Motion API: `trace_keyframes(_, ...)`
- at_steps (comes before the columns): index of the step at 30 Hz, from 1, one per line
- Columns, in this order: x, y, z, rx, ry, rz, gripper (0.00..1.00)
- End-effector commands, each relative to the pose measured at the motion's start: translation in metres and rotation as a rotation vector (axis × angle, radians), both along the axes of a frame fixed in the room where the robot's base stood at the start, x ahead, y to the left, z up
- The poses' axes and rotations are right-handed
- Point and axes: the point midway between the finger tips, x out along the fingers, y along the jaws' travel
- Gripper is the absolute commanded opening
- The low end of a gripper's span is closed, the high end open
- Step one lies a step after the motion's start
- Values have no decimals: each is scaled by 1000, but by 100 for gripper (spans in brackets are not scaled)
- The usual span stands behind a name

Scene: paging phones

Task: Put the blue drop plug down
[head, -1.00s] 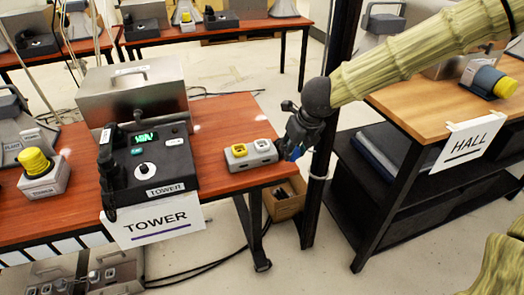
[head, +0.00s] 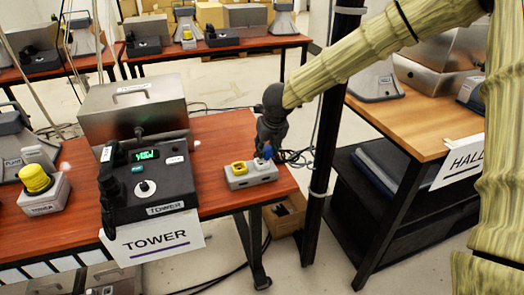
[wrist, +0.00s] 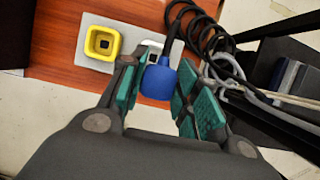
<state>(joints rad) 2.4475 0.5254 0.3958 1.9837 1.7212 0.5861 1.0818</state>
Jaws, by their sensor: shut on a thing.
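The blue drop plug (wrist: 158,82) is between the teal pads of my gripper (wrist: 160,97) in the wrist view, with a dark cable rising from it. In the head view the blue plug (head: 268,152) shows just under my gripper (head: 268,150), which is shut on it. It is at the right end of the grey socket box (head: 250,178), close to the white socket (head: 261,164). Whether it touches that socket I cannot tell. The yellow socket (head: 239,168) is empty, left of the plug. In the wrist view the plug and a finger partly hide the white socket (wrist: 150,45).
The box sits near the right edge of the red-brown table (head: 222,130). The TOWER phone (head: 150,175) is to its left. A black post (head: 325,130) and the HALL table (head: 415,115) are to the right. Looped black cable (wrist: 215,45) lies beside the table edge.

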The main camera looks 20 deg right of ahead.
Motion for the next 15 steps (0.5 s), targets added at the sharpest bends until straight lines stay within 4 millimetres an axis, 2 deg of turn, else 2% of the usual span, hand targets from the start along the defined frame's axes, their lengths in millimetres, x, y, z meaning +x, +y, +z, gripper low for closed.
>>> trace_keyframes(3, 13, 5, 0, -1, 0, 0, 7)
trace_keyframes(11, 26, 9, -2, -1, 0, 0, 7)
trace_keyframes(15, 26, 10, -22, -2, 2, 1, 7)
